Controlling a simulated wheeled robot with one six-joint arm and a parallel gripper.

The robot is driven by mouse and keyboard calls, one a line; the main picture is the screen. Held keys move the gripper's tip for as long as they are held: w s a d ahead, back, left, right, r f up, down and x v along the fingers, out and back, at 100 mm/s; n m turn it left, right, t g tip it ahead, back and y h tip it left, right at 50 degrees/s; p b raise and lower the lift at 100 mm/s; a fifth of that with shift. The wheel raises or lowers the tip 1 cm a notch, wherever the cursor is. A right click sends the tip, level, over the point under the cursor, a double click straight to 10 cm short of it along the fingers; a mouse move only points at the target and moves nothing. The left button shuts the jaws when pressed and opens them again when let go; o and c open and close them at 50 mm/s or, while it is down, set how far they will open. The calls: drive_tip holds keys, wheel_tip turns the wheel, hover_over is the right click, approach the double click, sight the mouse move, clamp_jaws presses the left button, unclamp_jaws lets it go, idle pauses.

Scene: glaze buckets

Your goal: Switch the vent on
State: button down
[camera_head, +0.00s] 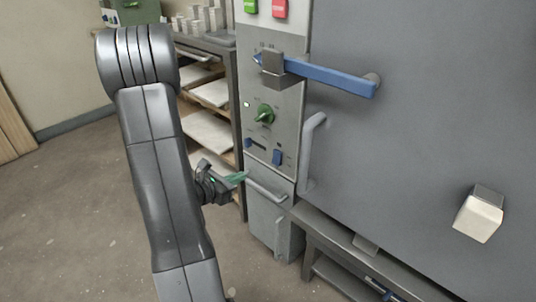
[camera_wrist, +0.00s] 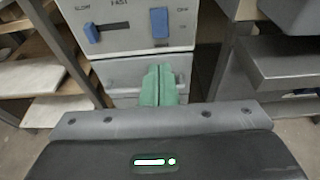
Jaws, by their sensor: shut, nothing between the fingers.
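The control panel (camera_head: 270,95) is a tall grey column beside the large grey door. Low on it are a blue slider knob (camera_head: 248,143) and a blue switch (camera_head: 277,157). In the wrist view, the slider knob (camera_wrist: 91,33) is at the left, near SLOW and FAST lettering, and the blue switch (camera_wrist: 159,22) is right of it between small labels. I cannot read which control is the vent. My gripper (camera_head: 241,176) is shut and empty, its green fingertips in front of and below these controls. In the wrist view, the fingertips (camera_wrist: 160,70) show below the switch, apart from it.
A grey handle (camera_head: 267,191) is below the panel. A shelf rack (camera_head: 208,95) stands left; floor is open at lower left.

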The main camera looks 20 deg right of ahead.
sight(275, 163)
drive_tip(key=shift+s, duration=0.15)
drive_tip(key=b+x, duration=0.3)
drive_tip(key=x, duration=1.1)
drive_tip(key=shift+a, duration=0.1)
